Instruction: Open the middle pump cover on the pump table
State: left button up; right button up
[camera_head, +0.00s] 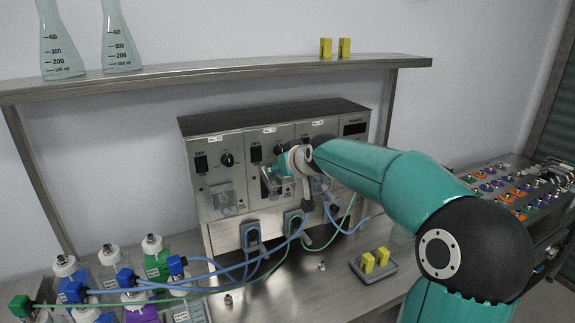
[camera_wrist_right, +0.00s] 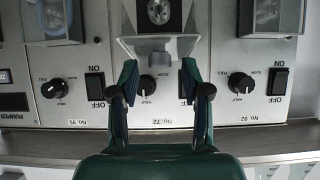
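The grey pump box (camera_head: 275,108) stands on the bench below the shelf, with three pump panels side by side. The middle pump cover (camera_wrist_right: 160,46) is a clear hood over a metal pump head, under the panel marked No. 72. In the head view it is mostly hidden behind my right gripper (camera_head: 281,168). In the right wrist view, which looks upside down, my right gripper (camera_wrist_right: 159,72) is open, its two fingertips near the cover's front corners. Whether they touch it is unclear. The middle knob (camera_wrist_right: 146,85) shows between the fingers. My left gripper is not in view.
The left pump has its own clear cover (camera_head: 222,198). Blue and green tubes run from bottles (camera_head: 155,262) at left to connectors (camera_head: 250,236) below the pumps. A grey tray (camera_head: 375,270) with yellow blocks sits right of centre. Flasks (camera_head: 122,45) stand on the shelf.

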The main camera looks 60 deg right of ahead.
jog(key=shift+s+a+r, duration=0.1)
jog(key=shift+r, duration=0.05)
jog(key=v, duration=1.1)
jog(key=shift+s+a+r, duration=0.15)
jog(key=shift+s+a, duration=0.1)
jog(key=shift+s, duration=0.05)
